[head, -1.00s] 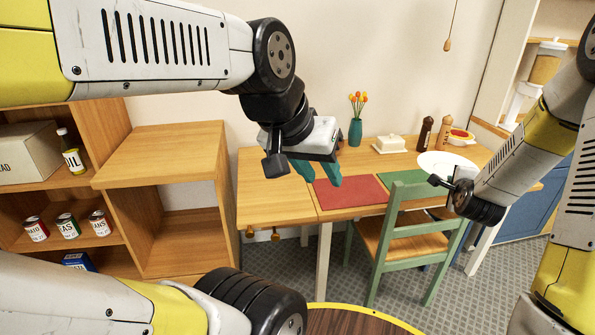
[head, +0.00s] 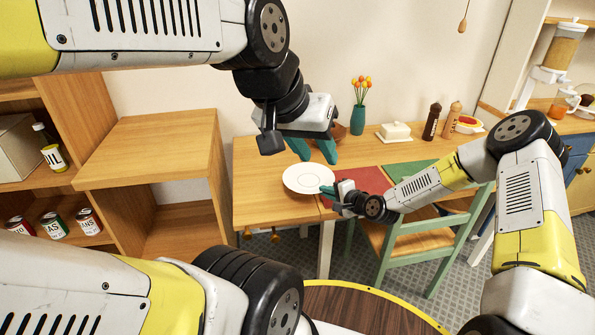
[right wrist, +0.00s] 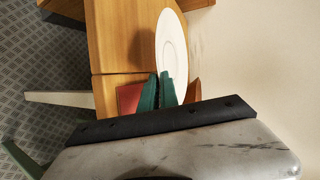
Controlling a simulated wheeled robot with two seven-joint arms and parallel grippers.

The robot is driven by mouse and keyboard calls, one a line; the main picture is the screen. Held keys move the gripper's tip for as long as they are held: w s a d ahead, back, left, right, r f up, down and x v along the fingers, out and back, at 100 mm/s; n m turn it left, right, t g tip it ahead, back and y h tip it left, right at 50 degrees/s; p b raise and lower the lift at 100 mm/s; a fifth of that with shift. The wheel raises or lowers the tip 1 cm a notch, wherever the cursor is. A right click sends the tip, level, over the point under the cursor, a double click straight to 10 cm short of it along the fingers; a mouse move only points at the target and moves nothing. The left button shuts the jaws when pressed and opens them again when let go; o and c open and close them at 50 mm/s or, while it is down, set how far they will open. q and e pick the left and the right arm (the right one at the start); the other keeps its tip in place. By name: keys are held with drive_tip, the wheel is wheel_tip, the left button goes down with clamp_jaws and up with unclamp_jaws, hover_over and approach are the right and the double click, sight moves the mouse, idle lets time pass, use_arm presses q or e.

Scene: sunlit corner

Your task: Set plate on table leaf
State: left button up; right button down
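The white plate (head: 306,178) is over the table leaf (head: 262,208), the bare wooden left end of the table. My right gripper (head: 328,192) is shut on the plate's near right rim. In the right wrist view its teal fingers (right wrist: 159,90) are close together at the rim of the plate (right wrist: 172,42), with the leaf (right wrist: 120,40) beside it. The plate looks about level; I cannot tell whether it touches the leaf. My left gripper (head: 314,152) is open and empty, above the back of the table, just behind the plate.
A red placemat (head: 362,184) lies right of the leaf seam, partly behind my right gripper. A green chair (head: 425,240) stands in front. A wooden shelf (head: 150,150) is left.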

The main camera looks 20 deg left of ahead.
hover_over(287, 206)
drive_tip(key=shift+d+f, duration=0.3)
drive_tip(key=shift+f, duration=0.25)
drive_tip(key=shift+s+a+f, duration=0.1)
drive_tip(key=shift+a+f, duration=0.1)
drive_tip(key=shift+f, duration=0.7)
drive_tip(key=shift+a+f, duration=0.15)
drive_tip(key=shift+f, duration=0.7)
drive_tip(key=shift+f, duration=0.2)
drive_tip(key=c, duration=1.9)
unclamp_jaws()
